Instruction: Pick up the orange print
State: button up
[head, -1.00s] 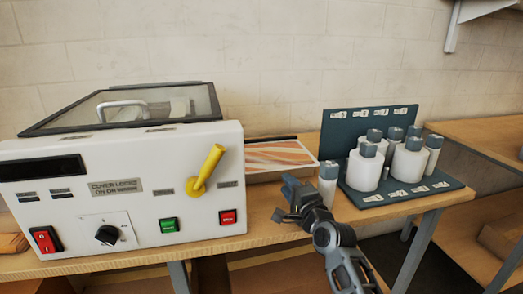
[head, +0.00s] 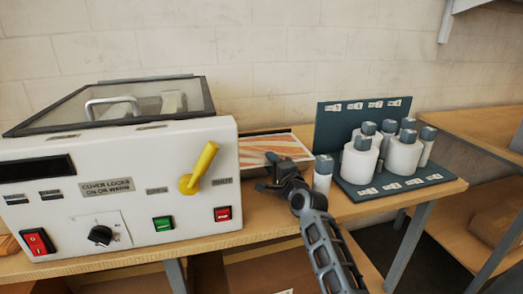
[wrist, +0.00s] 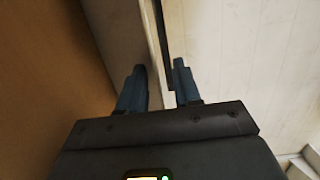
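The orange print (head: 262,147), striped orange and white, lies flat on a pale tray or ledge right of the laminator (head: 120,180), close to the wall. A pale strip and a dark edge run beyond the fingertips. The print's orange stripes do not show there.
A lone white bottle (head: 322,174) with a grey cap stands just right of my gripper. A dark rack (head: 425,180) with several white bottles is further right. The laminator's yellow lever (head: 200,168) sticks out left of the print. The wall is close behind.

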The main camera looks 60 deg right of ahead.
grip_shut()
jog(key=shift+r, duration=0.1)
dwell(0.5)
